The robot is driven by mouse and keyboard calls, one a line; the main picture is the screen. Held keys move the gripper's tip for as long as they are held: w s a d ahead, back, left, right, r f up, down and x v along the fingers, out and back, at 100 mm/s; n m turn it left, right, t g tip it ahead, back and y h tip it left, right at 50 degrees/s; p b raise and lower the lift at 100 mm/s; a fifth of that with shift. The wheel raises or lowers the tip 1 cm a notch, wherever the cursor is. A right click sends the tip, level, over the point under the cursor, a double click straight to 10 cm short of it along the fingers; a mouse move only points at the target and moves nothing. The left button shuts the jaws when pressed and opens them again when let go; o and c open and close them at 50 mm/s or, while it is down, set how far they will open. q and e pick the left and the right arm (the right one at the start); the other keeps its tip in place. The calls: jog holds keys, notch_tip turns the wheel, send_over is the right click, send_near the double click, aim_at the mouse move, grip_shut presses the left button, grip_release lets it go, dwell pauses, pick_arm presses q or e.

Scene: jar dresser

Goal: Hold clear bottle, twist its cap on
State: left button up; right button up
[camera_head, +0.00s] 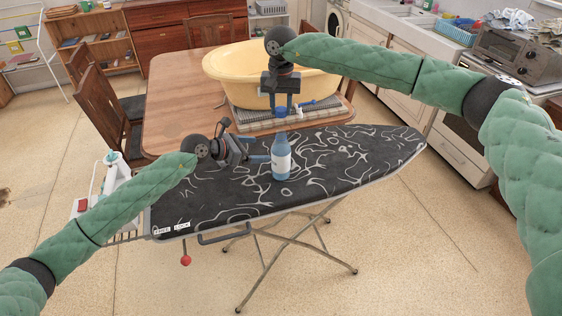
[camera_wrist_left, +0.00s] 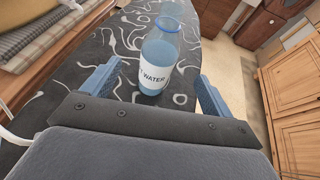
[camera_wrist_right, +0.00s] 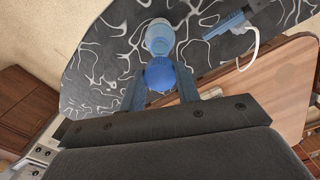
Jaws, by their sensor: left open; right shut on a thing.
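The clear bottle (camera_head: 281,162), bluish with a white label, stands upright on the dark patterned ironing board (camera_head: 350,150). It also shows in the left wrist view (camera_wrist_left: 158,65), its mouth uncapped. My left gripper (camera_head: 267,158) is open at the bottle's left in the head view. In the left wrist view its fingers (camera_wrist_left: 158,72) lie to either side of the bottle's lower part, apart from it. My right gripper (camera_head: 281,113) points down above the bottle, shut on the blue cap (camera_wrist_right: 160,75). The cap is apart from the bottle's mouth in the head view.
A wooden table (camera_head: 180,85) stands behind the board, with a yellow tub (camera_head: 235,70) and a striped mat (camera_head: 250,121) on it. A small blue-and-white item (camera_head: 310,104) lies near my right gripper. The board's right half is clear.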

aim_at(285, 149)
pick_arm(q)
jog(key=shift+d, duration=0.1)
jog(key=x, duration=1.2)
jog(key=shift+r, duration=0.1)
jog(key=c, duration=1.5)
pick_arm(e)
jog(key=shift+f, duration=2.4)
jog(key=shift+f, duration=0.15)
jog(key=shift+f, duration=0.8)
jog(key=shift+f, duration=0.5)
